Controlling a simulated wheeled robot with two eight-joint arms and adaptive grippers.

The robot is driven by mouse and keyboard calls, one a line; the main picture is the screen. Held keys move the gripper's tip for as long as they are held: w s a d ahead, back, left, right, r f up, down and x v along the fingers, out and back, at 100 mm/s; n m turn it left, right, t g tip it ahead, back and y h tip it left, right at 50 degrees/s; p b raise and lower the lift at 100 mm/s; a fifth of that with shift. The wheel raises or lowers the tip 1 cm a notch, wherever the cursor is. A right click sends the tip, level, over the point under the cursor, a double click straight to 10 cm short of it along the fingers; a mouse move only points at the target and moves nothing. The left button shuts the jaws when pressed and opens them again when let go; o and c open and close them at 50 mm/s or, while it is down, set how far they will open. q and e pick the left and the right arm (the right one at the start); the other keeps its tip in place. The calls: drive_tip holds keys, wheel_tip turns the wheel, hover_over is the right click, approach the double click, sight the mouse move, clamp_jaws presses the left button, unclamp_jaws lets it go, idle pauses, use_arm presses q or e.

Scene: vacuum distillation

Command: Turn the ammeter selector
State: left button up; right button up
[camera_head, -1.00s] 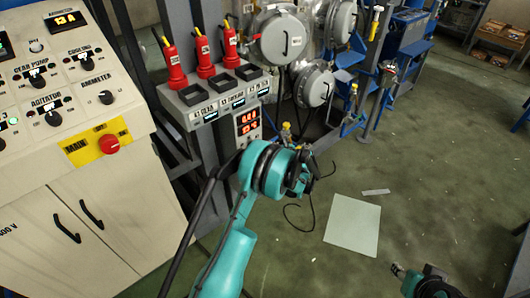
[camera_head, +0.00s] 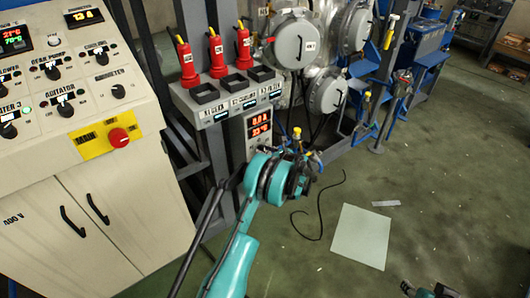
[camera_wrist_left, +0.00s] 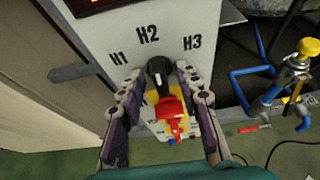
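The ammeter selector (camera_head: 118,91) is a small black rotary knob on the sloped control panel at the left in the head view. My left gripper (camera_head: 306,168) is well to the right of it and lower, in front of a grey box with red digits. In the left wrist view my left gripper's fingers (camera_wrist_left: 163,84) are apart, on either side of a black knob (camera_wrist_left: 158,69) below the marks H1, H2 and H3. A red and yellow part (camera_wrist_left: 170,112) lies between the fingers too. My right gripper (camera_head: 428,291) shows only partly at the bottom edge.
A red emergency button on a yellow plate (camera_head: 118,138) sits below the ammeter selector. Several red-handled tools (camera_head: 216,52) stand above black trays. Steel vessels (camera_head: 296,40) stand behind. A pale sheet (camera_head: 360,236) lies on the open floor at the right.

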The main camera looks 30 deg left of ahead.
use_arm(q)
clamp_jaws()
drive_tip(key=n+t, duration=0.2)
drive_tip(key=n, duration=0.1)
drive_tip(key=shift+s+a+h, duration=0.1)
drive_tip(key=shift+s+h, duration=0.15)
drive_tip(key=shift+h, duration=0.15)
drive_tip(key=n+t, duration=0.1)
drive_tip(key=n, duration=0.1)
drive_tip(key=n+t, duration=0.1)
drive_tip(key=shift+s+a+f+n+t, duration=0.1)
drive_tip(key=shift+s+n+t, duration=0.05)
drive_tip(key=shift+n+t, duration=0.25)
idle(0.4)
unclamp_jaws()
drive_tip(key=shift+f, duration=0.1)
